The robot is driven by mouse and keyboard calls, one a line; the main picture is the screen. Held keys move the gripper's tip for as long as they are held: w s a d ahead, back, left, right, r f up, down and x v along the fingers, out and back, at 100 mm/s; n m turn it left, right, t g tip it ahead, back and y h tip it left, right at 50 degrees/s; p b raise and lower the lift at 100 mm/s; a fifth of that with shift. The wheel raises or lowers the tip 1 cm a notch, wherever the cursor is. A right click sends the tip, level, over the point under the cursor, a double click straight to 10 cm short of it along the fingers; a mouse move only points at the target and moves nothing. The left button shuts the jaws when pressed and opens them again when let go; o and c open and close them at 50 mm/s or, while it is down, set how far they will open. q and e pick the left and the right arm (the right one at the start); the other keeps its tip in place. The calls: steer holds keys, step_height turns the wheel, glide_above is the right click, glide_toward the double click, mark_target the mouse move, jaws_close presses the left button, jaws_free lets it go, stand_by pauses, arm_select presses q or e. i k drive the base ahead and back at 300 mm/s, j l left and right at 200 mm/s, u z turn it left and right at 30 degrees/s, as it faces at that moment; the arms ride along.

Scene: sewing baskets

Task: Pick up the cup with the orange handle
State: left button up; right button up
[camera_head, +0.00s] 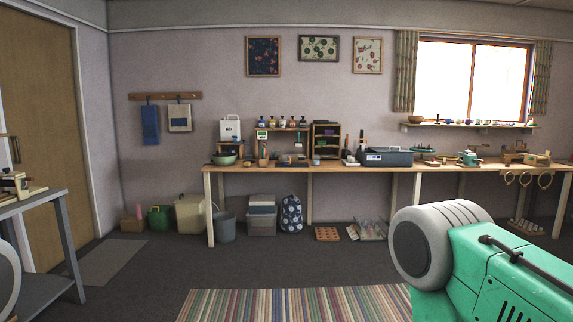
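I cannot make out a cup with an orange handle. The long wooden table (340,168) at the back wall holds many small items too far off to tell apart. Among them are a green bowl (225,159) at the left end and a small pale cup-like thing (316,161) near the middle, with no handle that I can make out. Neither of my grippers shows in this view.
A grey workbench (45,205) stands at the near left by the door (40,120). A striped rug (290,305) lies on open dark floor. A bucket (225,228), bins and a patterned bag (291,214) stand under the table's left part.

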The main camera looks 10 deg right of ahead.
mark_target(286, 159)
steer(key=i+z, duration=0.1)
steer(key=z, duration=0.4)
steer(key=i, duration=2.85)
steer(key=i+z, duration=0.1)
steer(key=i, duration=2.75)
steer(key=j, duration=0.1)
